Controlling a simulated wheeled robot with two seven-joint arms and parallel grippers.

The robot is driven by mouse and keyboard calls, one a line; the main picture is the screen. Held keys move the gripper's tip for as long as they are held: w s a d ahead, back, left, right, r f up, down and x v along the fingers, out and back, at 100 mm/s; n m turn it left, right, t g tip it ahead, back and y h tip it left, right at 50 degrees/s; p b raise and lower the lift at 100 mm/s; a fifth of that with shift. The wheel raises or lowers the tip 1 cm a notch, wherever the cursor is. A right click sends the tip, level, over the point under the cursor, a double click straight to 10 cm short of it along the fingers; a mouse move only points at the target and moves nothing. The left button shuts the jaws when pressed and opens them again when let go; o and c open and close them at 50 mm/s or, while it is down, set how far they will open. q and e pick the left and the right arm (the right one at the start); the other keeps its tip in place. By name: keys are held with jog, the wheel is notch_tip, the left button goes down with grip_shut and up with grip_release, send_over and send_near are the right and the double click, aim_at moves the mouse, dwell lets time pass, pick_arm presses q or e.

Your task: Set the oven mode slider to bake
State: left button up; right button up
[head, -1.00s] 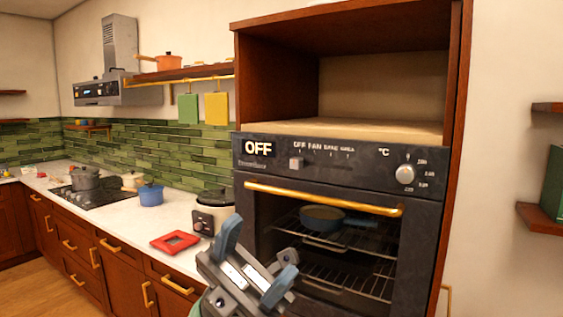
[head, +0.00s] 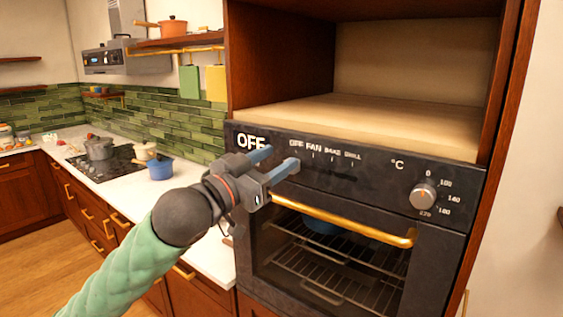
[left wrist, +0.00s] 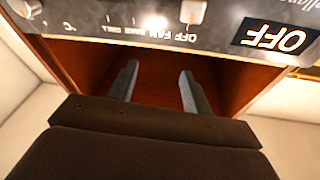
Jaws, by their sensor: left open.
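The dark oven panel (head: 385,175) has a mode row lettered OFF, FAN, BAKE and GRILL (head: 325,149) and a display reading OFF (head: 251,142). My left gripper (head: 280,157) is open at the panel's left part, its fingers pointing at the area under the OFF mark. They hide the slider knob in the head view. In the left wrist view, which is upside down, the pale slider knob (left wrist: 193,12) stands at the OFF end. There the open fingers (left wrist: 158,70) are empty and apart from the knob. My right gripper is not in view.
The temperature dial (head: 423,196) is on the panel's right. A gold door handle (head: 345,220) runs just below the panel, close under my gripper. An empty wooden shelf (head: 370,125) is above. A counter with a blue pot (head: 160,168) is to the left.

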pick_arm(q)
notch_tip(320, 180, down, 4)
jog(key=w+a+n+y, duration=0.2)
jog(key=n+y, duration=0.2)
jog(key=p+x, duration=0.3)
jog(key=x, duration=0.4)
jog(key=shift+s+r, duration=0.1)
jog(key=shift+r, duration=0.05)
jog(key=shift+w+d, duration=0.25)
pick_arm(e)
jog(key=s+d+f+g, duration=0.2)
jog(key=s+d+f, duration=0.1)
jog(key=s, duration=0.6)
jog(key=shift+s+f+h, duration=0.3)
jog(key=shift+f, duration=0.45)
pick_arm(q)
grip_shut()
